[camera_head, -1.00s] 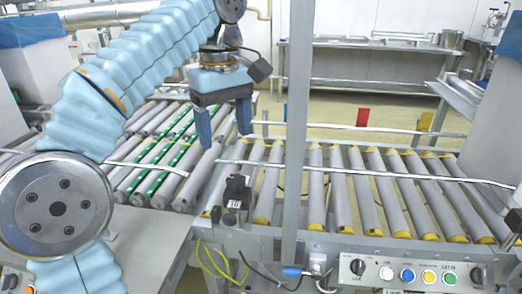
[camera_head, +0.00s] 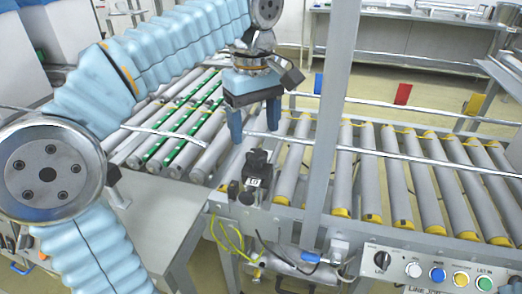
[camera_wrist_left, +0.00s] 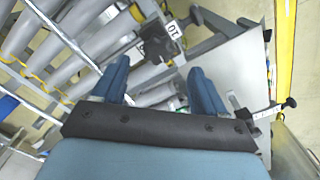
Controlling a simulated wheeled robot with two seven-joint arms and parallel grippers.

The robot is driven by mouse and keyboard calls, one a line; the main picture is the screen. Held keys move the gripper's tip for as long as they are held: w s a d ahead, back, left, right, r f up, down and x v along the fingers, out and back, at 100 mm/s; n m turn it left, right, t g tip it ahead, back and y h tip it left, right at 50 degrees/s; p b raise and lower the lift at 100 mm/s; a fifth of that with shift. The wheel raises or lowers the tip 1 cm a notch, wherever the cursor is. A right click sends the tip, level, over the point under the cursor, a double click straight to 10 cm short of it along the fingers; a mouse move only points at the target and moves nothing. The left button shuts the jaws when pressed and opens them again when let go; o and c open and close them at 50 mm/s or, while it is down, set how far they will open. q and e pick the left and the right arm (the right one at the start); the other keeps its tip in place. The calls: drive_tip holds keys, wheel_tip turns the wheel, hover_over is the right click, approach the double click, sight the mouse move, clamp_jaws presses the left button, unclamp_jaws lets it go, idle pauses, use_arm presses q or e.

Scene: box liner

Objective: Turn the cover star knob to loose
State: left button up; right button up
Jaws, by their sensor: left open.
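A black knob-like part (camera_head: 257,162) with a white number label stands on the near rail of the roller conveyor in the head view. It looks like the cover star knob, but its lobes are too small to make out. It also shows in the left wrist view (camera_wrist_left: 157,45), beyond the fingertips. My left gripper (camera_head: 254,130) is open and empty, with its blue fingers pointing down just above and behind the knob in the picture. In the left wrist view its two fingers (camera_wrist_left: 159,68) are spread apart, with the knob between and beyond them. My right gripper is out of view.
A grey upright post (camera_head: 334,120) stands right of the knob. A control panel (camera_head: 410,270) with a black rotary switch and coloured buttons is at lower right. Roller conveyors (camera_head: 395,185) run behind. A bare grey plate (camera_head: 160,215) lies left of the knob. Cables hang below.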

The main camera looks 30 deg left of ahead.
sight(258, 153)
use_arm(q)
drive_tip(key=f, duration=0.4)
drive_tip(key=shift+w+d+f+b, duration=0.1)
drive_tip(key=shift+d+f+b, duration=0.15)
drive_tip(key=shift+f+b, duration=0.15)
drive_tip(key=shift+f, duration=0.45)
drive_tip(key=shift+a, duration=0.1)
drive_tip(key=c, duration=1.1)
drive_tip(key=shift+o, duration=0.2)
drive_tip(key=shift+r, duration=0.1)
